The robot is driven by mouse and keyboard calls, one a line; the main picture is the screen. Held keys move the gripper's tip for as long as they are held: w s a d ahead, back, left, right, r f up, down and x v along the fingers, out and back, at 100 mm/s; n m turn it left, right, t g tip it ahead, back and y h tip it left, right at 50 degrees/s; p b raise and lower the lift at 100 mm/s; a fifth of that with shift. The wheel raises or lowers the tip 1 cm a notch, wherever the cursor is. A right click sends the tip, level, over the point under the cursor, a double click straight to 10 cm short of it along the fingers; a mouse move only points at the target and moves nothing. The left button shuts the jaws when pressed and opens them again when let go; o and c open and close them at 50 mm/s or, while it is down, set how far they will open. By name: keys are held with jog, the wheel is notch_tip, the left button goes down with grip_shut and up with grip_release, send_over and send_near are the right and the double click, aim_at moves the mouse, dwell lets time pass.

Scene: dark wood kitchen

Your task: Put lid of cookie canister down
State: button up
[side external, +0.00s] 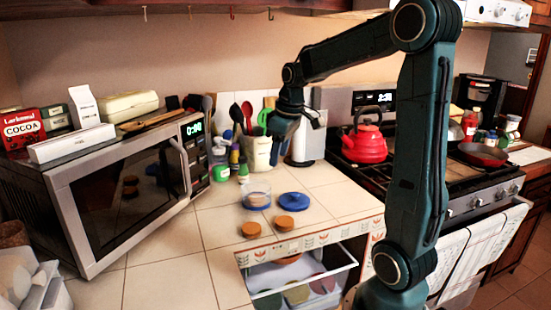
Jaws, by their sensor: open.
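A blue lid (294,201) lies on the tiled counter. Just left of it stands a clear canister (257,194) with a blue band and light brown contents; its top looks uncovered. Two round brown cookies or discs lie in front, one at the left (251,229) and one at the right (284,223). My gripper (300,128) is open and empty, well above the counter and above and behind the lid, in front of the utensil crock.
A microwave (120,190) stands at the left with boxes on top. The utensil crock (258,152) and bottles stand at the back. A red kettle (365,143) sits on the stove. An open drawer (300,283) juts out below the counter's front edge. The counter right of the lid is clear.

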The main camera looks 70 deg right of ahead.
jog(key=s+a+t, duration=0.1)
jog(key=s+a, duration=0.6)
jog(key=a, duration=0.3)
jog(key=s+a+r+t, duration=0.1)
jog(key=s+a+t, duration=0.1)
jog(key=s+a, duration=0.5)
jog(key=a, duration=0.3)
jog(key=shift+a+r+y, duration=0.2)
jog(key=shift+a+y, duration=0.1)
jog(key=shift+a, duration=0.1)
